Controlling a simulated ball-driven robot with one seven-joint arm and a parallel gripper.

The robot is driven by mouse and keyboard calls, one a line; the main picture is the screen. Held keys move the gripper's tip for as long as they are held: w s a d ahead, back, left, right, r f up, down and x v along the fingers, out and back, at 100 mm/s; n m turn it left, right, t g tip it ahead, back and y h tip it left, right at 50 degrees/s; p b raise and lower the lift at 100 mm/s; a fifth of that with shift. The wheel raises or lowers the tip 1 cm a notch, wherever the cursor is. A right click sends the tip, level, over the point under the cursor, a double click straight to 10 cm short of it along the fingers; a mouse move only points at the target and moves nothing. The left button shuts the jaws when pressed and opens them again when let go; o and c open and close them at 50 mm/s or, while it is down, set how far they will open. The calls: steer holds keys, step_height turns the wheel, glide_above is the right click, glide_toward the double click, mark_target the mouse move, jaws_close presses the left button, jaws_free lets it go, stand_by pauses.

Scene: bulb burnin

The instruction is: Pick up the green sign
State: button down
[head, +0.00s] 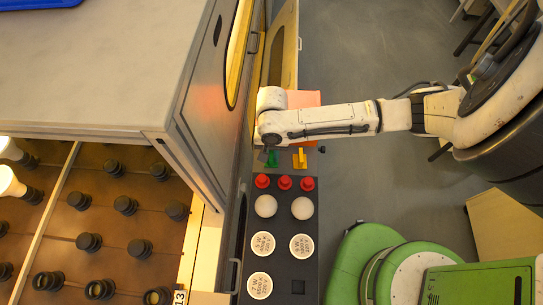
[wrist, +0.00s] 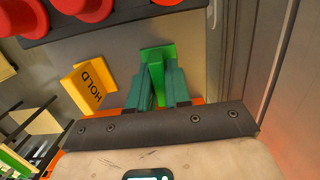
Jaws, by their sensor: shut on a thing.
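The green sign (wrist: 157,53) is between the two fingers of my gripper (wrist: 158,82) in the wrist view. The fingers are shut on it from both sides, and its top plate shows beyond the fingertips. In the head view the green sign (head: 272,161) shows only in part, below the end of my arm, and my gripper is largely hidden there. I cannot tell whether the sign is touching the surface under it. A yellow sign (wrist: 90,84) marked HOLD stands just left of my gripper in the wrist view, apart from it.
In the head view, a dark tray (head: 281,207) below the signs holds red pieces (head: 284,183), white globes and labelled round white bulbs. A grey cabinet (head: 120,75) with socket rows stands to the left. An orange-pink sheet (head: 304,98) lies beside my wrist.

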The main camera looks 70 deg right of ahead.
mark_target(271, 153)
stand_by(0.3)
steer(key=shift+r, duration=0.5)
step_height(271, 153, up, 2)
steer(key=shift+r, duration=0.2)
steer(key=s+a+r+p, duration=0.1)
steer(key=s+a+r, duration=0.8)
steer(key=a, duration=0.1)
steer(key=shift+s+r, duration=0.35)
steer(key=shift+s, duration=0.05)
